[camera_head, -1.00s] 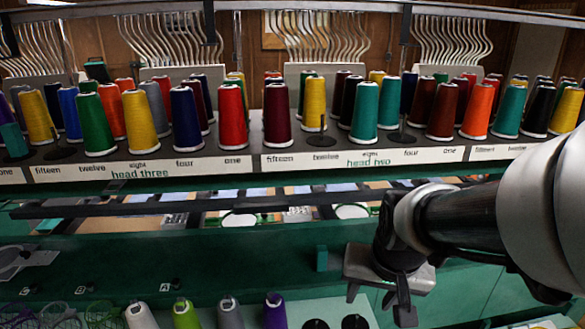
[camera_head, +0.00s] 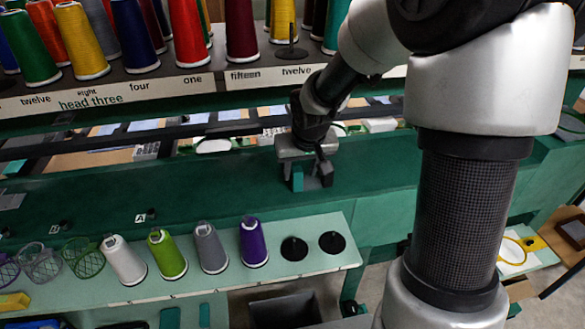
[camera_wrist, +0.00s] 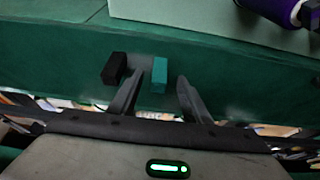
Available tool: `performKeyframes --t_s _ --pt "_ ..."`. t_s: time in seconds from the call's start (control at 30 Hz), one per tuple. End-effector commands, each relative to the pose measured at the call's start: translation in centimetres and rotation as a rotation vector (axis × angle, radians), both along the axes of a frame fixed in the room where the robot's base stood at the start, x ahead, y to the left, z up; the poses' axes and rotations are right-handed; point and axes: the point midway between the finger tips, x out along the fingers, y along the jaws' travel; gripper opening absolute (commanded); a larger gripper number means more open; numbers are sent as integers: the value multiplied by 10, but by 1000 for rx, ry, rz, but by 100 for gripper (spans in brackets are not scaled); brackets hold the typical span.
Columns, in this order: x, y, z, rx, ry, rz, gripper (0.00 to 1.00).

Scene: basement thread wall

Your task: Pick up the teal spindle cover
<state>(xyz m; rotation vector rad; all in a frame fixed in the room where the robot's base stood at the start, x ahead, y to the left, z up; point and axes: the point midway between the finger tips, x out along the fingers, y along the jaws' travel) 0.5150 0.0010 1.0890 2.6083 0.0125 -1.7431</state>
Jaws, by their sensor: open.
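The teal spindle cover is a small upright teal block (camera_head: 297,181) on the dark green machine beam. It also shows in the wrist view (camera_wrist: 159,72), between the tips of my two open fingers in the picture, with a gap on each side. My gripper (camera_head: 308,172) is open and close over the block; the wrist view shows its fingers (camera_wrist: 160,79) too. I cannot tell how far the fingertips are above the beam. Part of the block is hidden by the gripper in the head view.
A black block (camera_wrist: 115,68) stands just left of my left finger in the wrist view. A pale green shelf (camera_head: 205,285) holds several thread cones, including a purple cone (camera_head: 253,242), and black spindle bases. The thread rack (camera_head: 170,84) rises behind.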

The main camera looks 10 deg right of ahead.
Motion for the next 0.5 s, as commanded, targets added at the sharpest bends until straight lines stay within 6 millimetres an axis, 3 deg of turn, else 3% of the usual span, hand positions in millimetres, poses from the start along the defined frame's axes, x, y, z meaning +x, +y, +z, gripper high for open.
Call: performKeyframes --t_s 0.23,0.5 --pt "17 0 -4 -1 2 -1 44" --pt "31 0 -39 0 3 0 44"
